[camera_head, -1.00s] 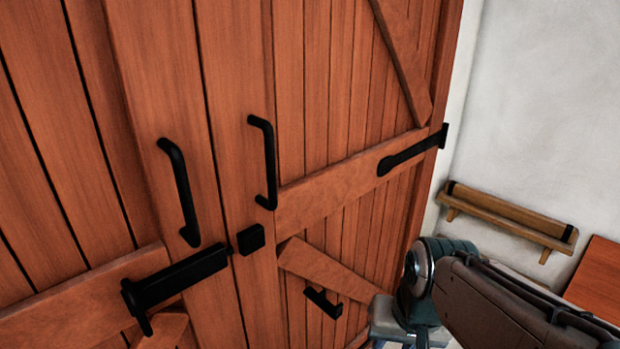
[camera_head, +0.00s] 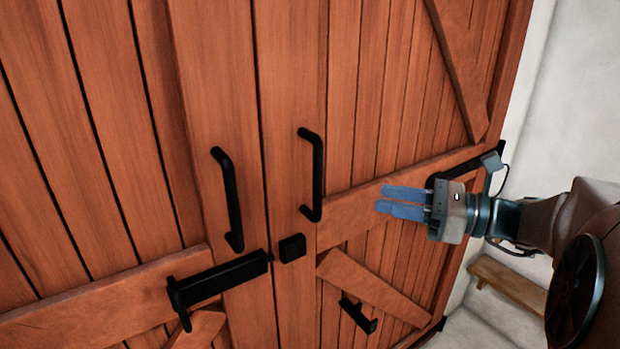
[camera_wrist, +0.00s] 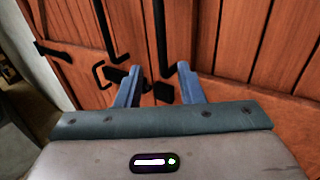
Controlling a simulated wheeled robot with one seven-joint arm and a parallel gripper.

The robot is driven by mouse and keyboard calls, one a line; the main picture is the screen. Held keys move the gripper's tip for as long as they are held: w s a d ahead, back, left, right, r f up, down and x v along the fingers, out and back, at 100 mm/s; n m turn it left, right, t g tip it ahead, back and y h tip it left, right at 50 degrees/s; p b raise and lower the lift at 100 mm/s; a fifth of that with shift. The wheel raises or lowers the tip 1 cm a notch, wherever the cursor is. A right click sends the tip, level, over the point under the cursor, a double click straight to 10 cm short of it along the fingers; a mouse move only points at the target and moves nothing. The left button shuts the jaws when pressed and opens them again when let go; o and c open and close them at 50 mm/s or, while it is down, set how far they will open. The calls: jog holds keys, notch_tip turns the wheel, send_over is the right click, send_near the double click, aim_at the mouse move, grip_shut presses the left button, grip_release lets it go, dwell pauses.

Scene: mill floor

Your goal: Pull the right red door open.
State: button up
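The right red door (camera_head: 370,90) is wooden and looks shut, level with the left red door (camera_head: 100,130). Its black bar handle (camera_head: 315,175) stands upright near the seam. My gripper (camera_head: 385,200) is to the right of this handle, in front of the door, with its blue fingers pointing left towards it. In the wrist view the two fingers (camera_wrist: 160,82) are spread with nothing between them; black door fittings show beyond them. A black bolt (camera_head: 222,282) on the left door ends close to a square black keeper (camera_head: 292,247); whether they touch is unclear.
The left door has its own black handle (camera_head: 230,200). A smaller black fitting (camera_head: 358,314) sits low on the right door. A black strap hinge (camera_head: 468,166) is partly behind my gripper. A wooden shelf (camera_head: 510,285) is by the white wall (camera_head: 565,90) at right.

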jog(key=p, duration=0.2)
send_over(318, 213)
jog(key=shift+w+a+r, duration=0.1)
jog(key=shift+w+r, duration=0.05)
jog(key=shift+w, duration=0.3)
jog(key=shift+c, duration=0.2)
grip_shut()
